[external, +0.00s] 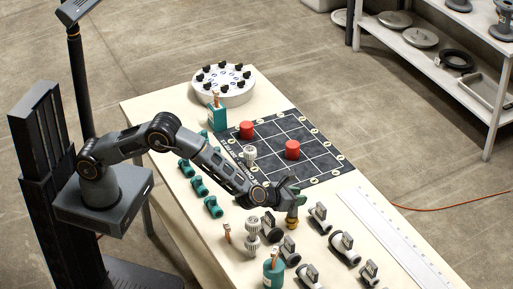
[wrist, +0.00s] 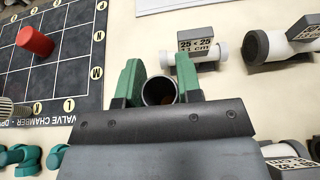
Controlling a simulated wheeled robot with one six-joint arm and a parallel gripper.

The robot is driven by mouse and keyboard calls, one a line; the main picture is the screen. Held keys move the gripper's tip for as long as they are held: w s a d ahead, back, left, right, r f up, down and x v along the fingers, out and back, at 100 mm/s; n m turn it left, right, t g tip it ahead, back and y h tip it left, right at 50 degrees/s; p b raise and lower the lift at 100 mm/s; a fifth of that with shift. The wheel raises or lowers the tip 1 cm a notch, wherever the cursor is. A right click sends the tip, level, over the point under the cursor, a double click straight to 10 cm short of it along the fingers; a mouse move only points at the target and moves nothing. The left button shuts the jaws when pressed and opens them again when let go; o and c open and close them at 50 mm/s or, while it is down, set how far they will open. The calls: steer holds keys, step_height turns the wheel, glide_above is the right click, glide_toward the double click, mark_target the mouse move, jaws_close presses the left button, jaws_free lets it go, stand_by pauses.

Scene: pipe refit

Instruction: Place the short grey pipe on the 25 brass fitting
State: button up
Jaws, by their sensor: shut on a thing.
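My gripper (wrist: 160,84) has green fingers shut on the short grey pipe (wrist: 147,91), which I see end-on as a dark-rimmed ring in the wrist view. A brownish tone shows inside its bore. In the external view my gripper (external: 291,196) is low over the table, near its middle right. The brass fitting (external: 292,224) stands upright on the table directly below the fingers. The pipe appears upright in line with it. Whether the pipe touches or is seated on the fitting I cannot tell. The fitting's size mark is not readable.
Several tagged pipe pieces (external: 342,241) lie to the right; one tag (wrist: 197,43) reads 25 x 25. A black gridded mat (external: 322,162) with red cylinders (external: 292,150) lies behind. Teal fittings (external: 199,186) line the left. A ribbed grey-white part (external: 252,231) stands close to my wrist.

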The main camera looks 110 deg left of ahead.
steer(key=o, duration=0.9)
steer(key=shift+r, duration=0.1)
steer(key=b+v, duration=0.1)
steer(key=v, duration=1)
steer(key=shift+s+d, duration=0.1)
steer(key=s+a+r+n+g+h, duration=0.1)
steer(key=s+r+n+g, duration=0.25)
steer(key=s+n, duration=0.5)
steer(key=s+r+n+g+h, duration=0.1)
steer(key=s+r+n+g, duration=0.1)
steer(key=s+r+n, duration=0.6)
steer(key=shift+s+d+f+n+h, duration=0.45)
steer(key=shift+s+d+n+h, duration=1.15)
steer(key=shift+s, duration=1.35)
steer(key=shift+s+d+f+n+h, duration=0.45)
steer(key=shift+s+d+n+h, duration=0.4)
steer(key=shift+s+d+n, duration=1.45)
steer(key=shift+s+d+f+n+h, duration=0.5)
steer(key=shift+s+n+h, duration=0.85)
steer(key=shift+s, duration=2.25)
